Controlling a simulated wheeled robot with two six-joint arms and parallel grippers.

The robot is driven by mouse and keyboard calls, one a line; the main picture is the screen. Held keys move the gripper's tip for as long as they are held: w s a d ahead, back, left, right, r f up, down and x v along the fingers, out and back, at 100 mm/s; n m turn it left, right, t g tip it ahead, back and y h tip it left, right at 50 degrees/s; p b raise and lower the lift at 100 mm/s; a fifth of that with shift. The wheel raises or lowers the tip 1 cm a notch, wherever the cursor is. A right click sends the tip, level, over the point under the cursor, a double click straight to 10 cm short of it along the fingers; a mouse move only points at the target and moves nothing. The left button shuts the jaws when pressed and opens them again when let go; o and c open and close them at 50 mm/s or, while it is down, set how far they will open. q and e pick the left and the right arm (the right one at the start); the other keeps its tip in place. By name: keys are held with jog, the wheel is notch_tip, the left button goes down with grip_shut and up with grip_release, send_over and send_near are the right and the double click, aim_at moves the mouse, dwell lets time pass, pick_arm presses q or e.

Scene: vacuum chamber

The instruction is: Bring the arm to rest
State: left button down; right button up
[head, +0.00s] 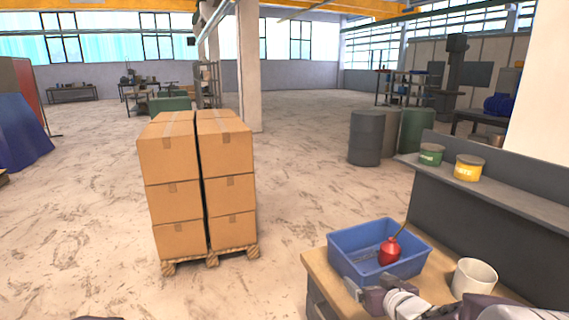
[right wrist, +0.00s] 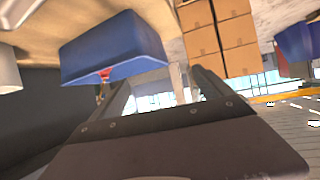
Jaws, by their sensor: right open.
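My right gripper (head: 362,293) is in the head view at the bottom, by the front side of the blue bin (head: 345,266), over the wooden bench top (head: 318,262). In the right wrist view its two dark fingers (right wrist: 160,82) stand apart with nothing between them. That view is turned over, and the blue bin (right wrist: 115,48) hangs at its upper left. I cannot tell whether the gripper touches the bin. A red oil can (head: 389,251) with a thin spout is in the bin. My left gripper is not in view.
A white cup (head: 474,278) stands right of the bin, close to my right arm. A grey shelf (head: 490,194) behind it carries a green tin (head: 431,155) and a yellow tin (head: 469,168). Stacked cartons (head: 172,190) stand on a pallet at left. Open floor lies beyond.

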jog(key=s+a+f+g, duration=0.1)
jog(key=s+f+g, duration=0.2)
jog(key=s, duration=0.4)
jog(key=s+a+f+m+g+h, duration=0.1)
jog(key=s+f+g, duration=0.3)
jog(key=s, duration=0.3)
jog(key=s+a+f+g, duration=0.2)
jog(key=s+f+g, duration=0.2)
jog(key=s, duration=0.4)
jog(key=shift+f+m+h+p, duration=0.3)
jog(key=shift+f+p, duration=0.15)
jog(key=shift+f, duration=0.1)
jog(key=shift+s, duration=0.1)
